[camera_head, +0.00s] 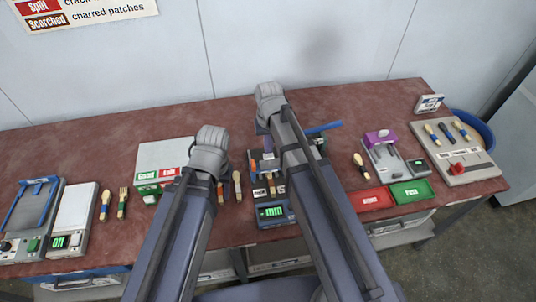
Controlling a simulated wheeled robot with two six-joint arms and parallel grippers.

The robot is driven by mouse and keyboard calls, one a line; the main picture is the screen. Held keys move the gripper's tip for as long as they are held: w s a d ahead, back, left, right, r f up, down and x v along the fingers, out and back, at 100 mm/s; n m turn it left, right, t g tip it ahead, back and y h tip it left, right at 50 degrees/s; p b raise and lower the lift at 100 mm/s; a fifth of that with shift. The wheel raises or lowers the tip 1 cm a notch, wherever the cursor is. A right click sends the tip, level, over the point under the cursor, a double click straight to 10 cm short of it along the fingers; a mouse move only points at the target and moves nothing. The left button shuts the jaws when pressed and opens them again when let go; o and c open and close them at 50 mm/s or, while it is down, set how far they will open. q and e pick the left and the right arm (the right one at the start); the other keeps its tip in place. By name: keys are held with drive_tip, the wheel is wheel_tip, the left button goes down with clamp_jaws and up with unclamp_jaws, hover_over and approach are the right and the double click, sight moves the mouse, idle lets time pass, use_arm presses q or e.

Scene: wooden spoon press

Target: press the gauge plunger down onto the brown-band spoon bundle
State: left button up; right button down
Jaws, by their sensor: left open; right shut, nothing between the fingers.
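The press gauge (276,213), with a lit display at its front, stands mid-table, partly hidden by my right arm. A wooden piece with a brown part (271,186) lies in its bed; I cannot tell for sure that it is the brown-band bundle. A blue bar (323,128) sticks out behind my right arm; the plunger itself is not clearly visible. My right gripper (264,128) is shut and empty at the gauge's back left, its fingers mostly hidden. My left gripper (208,163) is open above the table, left of the gauge, its fingers hardly visible.
Wooden utensils (238,186) lie between the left arm and the gauge. A box with green and red labels (163,155) stands behind the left arm. Red (371,199) and green (411,192) trays and a purple-topped device (380,137) are at right. Bare table lies at the back.

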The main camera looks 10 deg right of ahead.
drive_tip(key=shift+f+b, duration=1.15)
idle(0.6)
idle(0.4)
wheel_tip(320, 180, up, 7)
drive_tip(key=p, duration=0.7)
drive_tip(key=shift+s, duration=0.1)
drive_tip(key=s+a+f+n+b, duration=0.1)
drive_tip(key=s+a+n, duration=0.1)
drive_tip(key=s, duration=0.4)
drive_tip(key=s+a+f+n+h+b, duration=0.1)
drive_tip(key=s+a+f+b, duration=0.1)
drive_tip(key=s, duration=0.5)
drive_tip(key=shift+s+a+n, duration=0.3)
drive_tip(key=shift+a+n, duration=0.1)
drive_tip(key=shift+a, duration=0.35)
